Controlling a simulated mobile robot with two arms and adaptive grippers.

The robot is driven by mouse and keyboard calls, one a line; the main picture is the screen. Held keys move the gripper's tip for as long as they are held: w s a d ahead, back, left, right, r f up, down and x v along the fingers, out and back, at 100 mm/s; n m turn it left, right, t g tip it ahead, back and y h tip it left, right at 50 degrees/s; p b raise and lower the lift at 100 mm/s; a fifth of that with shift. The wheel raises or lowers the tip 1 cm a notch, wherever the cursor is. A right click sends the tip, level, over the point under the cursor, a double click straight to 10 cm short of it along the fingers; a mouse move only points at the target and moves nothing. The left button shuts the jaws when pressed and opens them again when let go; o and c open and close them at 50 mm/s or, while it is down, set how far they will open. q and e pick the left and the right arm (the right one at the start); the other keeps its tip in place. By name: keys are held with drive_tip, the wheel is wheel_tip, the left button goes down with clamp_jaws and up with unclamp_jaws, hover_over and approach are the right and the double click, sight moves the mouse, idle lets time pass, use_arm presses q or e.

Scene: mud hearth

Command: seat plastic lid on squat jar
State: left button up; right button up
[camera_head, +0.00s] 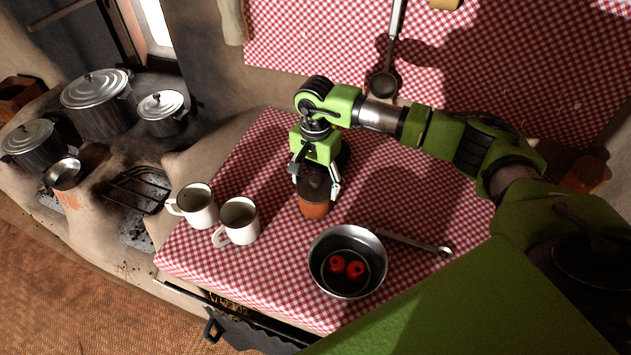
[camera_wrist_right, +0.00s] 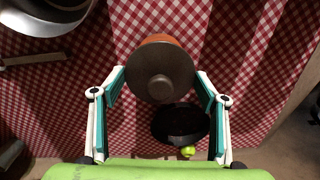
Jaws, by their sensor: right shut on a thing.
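The squat jar (camera_head: 314,210) is reddish brown and stands on the checked cloth in the head view. The plastic lid (camera_head: 313,183) is dark and round with a central knob; it is at the jar's mouth. My right gripper (camera_head: 317,187) points down from above with its fingers on both sides of the lid, shut on it. In the right wrist view the lid (camera_wrist_right: 161,80) covers most of the jar, and an orange-brown strip of the jar (camera_wrist_right: 160,40) shows past its upper edge. I cannot tell whether the lid touches the rim. My left gripper is not in view.
Two white mugs (camera_head: 239,221) stand left of the jar. A metal pan (camera_head: 318,246) with red things inside lies in front. A black round vessel (camera_wrist_right: 178,122) is close to the lid in the right wrist view. Lidded pots (camera_head: 95,89) stand on the hearth at left.

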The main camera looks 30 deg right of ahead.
sight(316, 179)
drive_tip(key=shift+f+b, duration=0.3)
drive_tip(key=shift+b, duration=0.2)
idle(0.4)
drive_tip(key=o, duration=1.1)
drive_tip(key=o, duration=0.4)
drive_tip(key=shift+c, duration=0.2)
drive_tip(key=shift+r, duration=0.15)
drive_tip(key=shift+r+p, duration=1.7)
drive_tip(key=shift+r, duration=1.7)
